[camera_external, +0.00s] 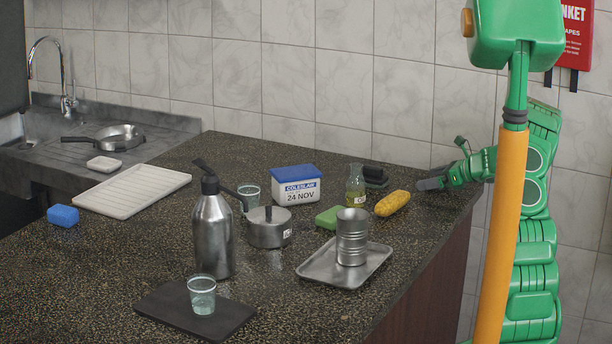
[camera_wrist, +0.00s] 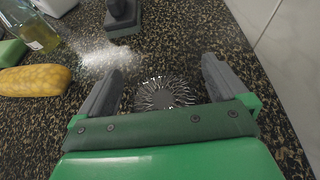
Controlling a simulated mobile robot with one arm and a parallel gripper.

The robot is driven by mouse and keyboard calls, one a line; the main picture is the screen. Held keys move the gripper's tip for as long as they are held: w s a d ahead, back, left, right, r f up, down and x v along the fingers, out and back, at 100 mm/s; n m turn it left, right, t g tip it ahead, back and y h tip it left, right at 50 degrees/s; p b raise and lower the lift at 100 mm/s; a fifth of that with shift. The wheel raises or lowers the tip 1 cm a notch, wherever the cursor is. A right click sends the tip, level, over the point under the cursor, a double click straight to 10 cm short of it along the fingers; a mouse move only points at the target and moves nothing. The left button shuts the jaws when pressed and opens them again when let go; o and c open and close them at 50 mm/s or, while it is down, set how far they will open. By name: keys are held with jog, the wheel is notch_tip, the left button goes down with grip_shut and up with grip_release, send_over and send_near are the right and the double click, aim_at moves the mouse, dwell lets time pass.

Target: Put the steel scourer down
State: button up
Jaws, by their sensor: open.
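The steel scourer (camera_wrist: 162,93) is a round tangle of shiny wire. In the wrist view it rests on the dark speckled counter between the two fingers of my gripper (camera_wrist: 160,85). The fingers are apart and a gap shows on each side of the scourer; its near edge is partly hidden by my gripper's body. In the external view my gripper (camera_external: 432,183) is low over the counter's right end, near the wall, and the scourer cannot be made out there.
A steel tray (camera_external: 378,256) holds a ribbed steel can (camera_external: 352,237). The tiled wall (camera_wrist: 290,45) is close on the right in the wrist view.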

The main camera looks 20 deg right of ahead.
jog(key=v, duration=1.2)
jog(key=s+a+r+n+g+y, duration=0.15)
jog(key=s+a+r+n, duration=0.25)
jog(key=a, duration=0.4)
jog(key=s+a+r+n+g, duration=0.3)
jog(key=a, duration=0.5)
jog(key=s+a+r+n+g+h, duration=0.2)
jog(key=s+a+r+n+g, duration=0.2)
jog(key=s+a+n, duration=0.55)
jog(key=s+a+n+g+h, duration=0.1)
jog(key=s+a+n+h, duration=0.1)
jog(key=s, duration=0.8)
jog(key=s+a+n+g+h, duration=0.1)
jog(key=s+a+n+h, duration=0.15)
jog(key=s, duration=0.85)
jog(key=s+d+n+h, duration=0.2)
jog(key=s+d+n, duration=0.1)
jog(key=s, duration=0.5)
jog(key=s+d+n+h, duration=0.2)
jog(key=s+d+n, duration=0.1)
jog(key=s, duration=0.4)
jog(key=shift+s+d+f+g+h, duration=0.3)
jog(key=shift+s+d+f+g, duration=0.15)
jog(key=shift+d, duration=0.2)
